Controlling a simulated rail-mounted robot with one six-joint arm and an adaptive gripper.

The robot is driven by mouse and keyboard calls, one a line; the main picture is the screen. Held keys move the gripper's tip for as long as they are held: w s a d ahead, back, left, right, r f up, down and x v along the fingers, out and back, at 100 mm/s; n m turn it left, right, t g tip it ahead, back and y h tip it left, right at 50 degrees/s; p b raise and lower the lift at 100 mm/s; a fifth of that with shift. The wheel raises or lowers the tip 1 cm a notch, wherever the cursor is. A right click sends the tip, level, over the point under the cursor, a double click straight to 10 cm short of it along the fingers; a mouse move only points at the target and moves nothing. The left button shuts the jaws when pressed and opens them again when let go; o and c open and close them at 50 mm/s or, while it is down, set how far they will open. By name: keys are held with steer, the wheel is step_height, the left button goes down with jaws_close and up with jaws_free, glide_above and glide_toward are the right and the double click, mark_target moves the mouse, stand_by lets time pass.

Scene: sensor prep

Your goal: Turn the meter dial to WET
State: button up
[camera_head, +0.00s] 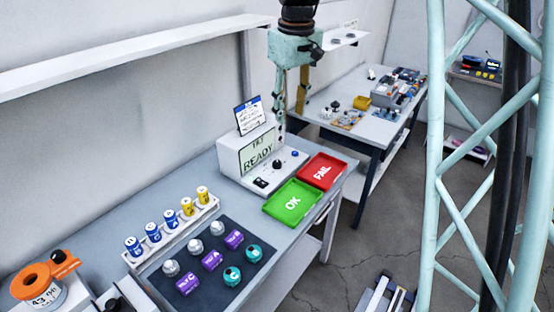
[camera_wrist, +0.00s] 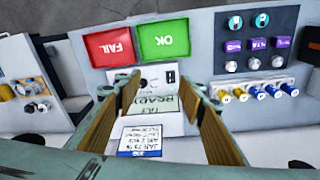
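The meter (camera_head: 232,166) is a white box with a sloped panel and a screen (camera_head: 257,151) that reads READY under a smaller word. Its black dial (camera_head: 277,164) sits on the front panel, between a dark switch (camera_head: 261,183) and a blue button (camera_head: 295,154). In the wrist view the dial (camera_wrist: 144,83) shows between the fingers, near the left fingertip. Its markings are too small to read.
A card (camera_head: 249,115) stands on top of the meter. A green OK tray (camera_head: 290,220) and a red FAIL tray (camera_head: 340,166) lie beside it. A dark mat (camera_head: 167,293) with sensors and a rack (camera_head: 133,262) of batteries are left. A wall shelf (camera_head: 130,52) hangs above.

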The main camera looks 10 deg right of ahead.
steer(key=w+f+n+p, duration=0.1)
steer(key=w+f+p, duration=0.2)
steer(key=w+f, duration=0.65)
steer(key=n+g+p, duration=0.1)
steer(key=n+p, duration=0.1)
steer(key=p, duration=0.1)
glide_above(277, 162)
step_height(277, 162, down, 10)
steer(key=shift+f, duration=0.2)
steer(key=shift+f, duration=6.75)
steer(key=shift+c, duration=0.5)
steer(key=c, duration=0.8)
